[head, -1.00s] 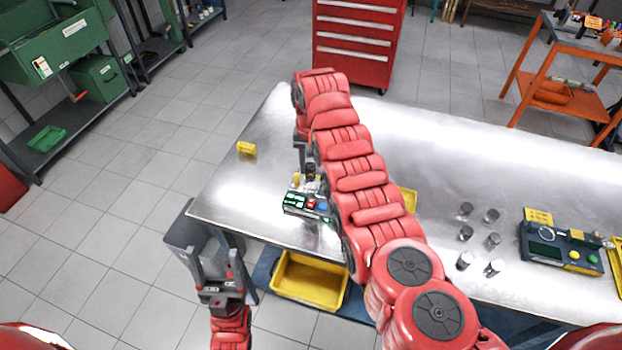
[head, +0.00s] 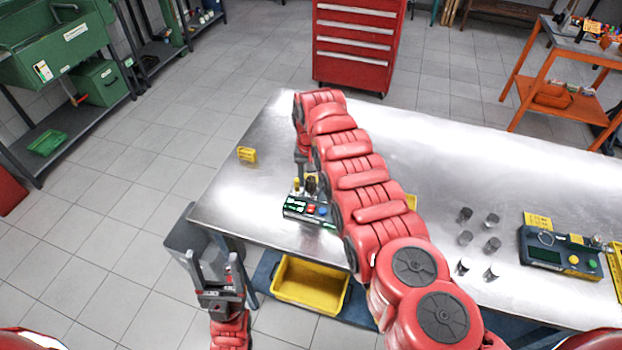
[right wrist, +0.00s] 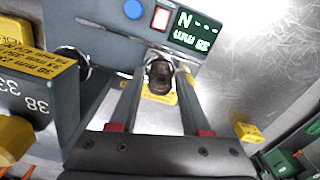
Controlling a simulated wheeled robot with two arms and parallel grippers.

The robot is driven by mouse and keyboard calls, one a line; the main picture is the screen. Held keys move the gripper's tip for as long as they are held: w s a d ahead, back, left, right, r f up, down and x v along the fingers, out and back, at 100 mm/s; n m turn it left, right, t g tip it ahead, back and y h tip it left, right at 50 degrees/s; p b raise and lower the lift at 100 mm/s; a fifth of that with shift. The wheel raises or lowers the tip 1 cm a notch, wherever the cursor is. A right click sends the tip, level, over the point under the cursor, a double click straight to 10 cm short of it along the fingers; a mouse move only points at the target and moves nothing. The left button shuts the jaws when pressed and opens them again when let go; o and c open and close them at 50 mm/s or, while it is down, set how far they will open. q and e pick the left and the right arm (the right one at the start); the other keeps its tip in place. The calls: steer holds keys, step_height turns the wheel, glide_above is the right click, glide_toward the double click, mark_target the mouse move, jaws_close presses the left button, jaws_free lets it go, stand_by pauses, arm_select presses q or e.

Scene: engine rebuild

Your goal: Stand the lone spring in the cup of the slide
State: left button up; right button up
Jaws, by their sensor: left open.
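A short dark round piece, which looks like the lone spring (right wrist: 160,78), is between the fingertips of my right gripper (right wrist: 164,68) in the right wrist view. The fingers flank it closely, but I cannot tell whether they grip it. In the head view, my right gripper (head: 303,168) points down over the grey device (head: 296,209) at the table's left front, partly hidden by my arm. I cannot make out the slide's cup clearly. My left gripper (head: 214,264) is open and empty, off the table's left front edge.
A yellow block (head: 247,155) lies at the table's left edge. Several metal cylinders (head: 465,238) and a second device (head: 560,250) stand to the right. A yellow bin (head: 311,309) is below the front edge. A dark block with a yellow label (right wrist: 25,60) is close in the right wrist view.

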steer(key=shift+r, duration=0.15)
steer(key=shift+w+r, duration=0.1)
steer(key=shift+r, duration=0.4)
step_height(320, 180, up, 11)
steer(key=b, duration=0.3)
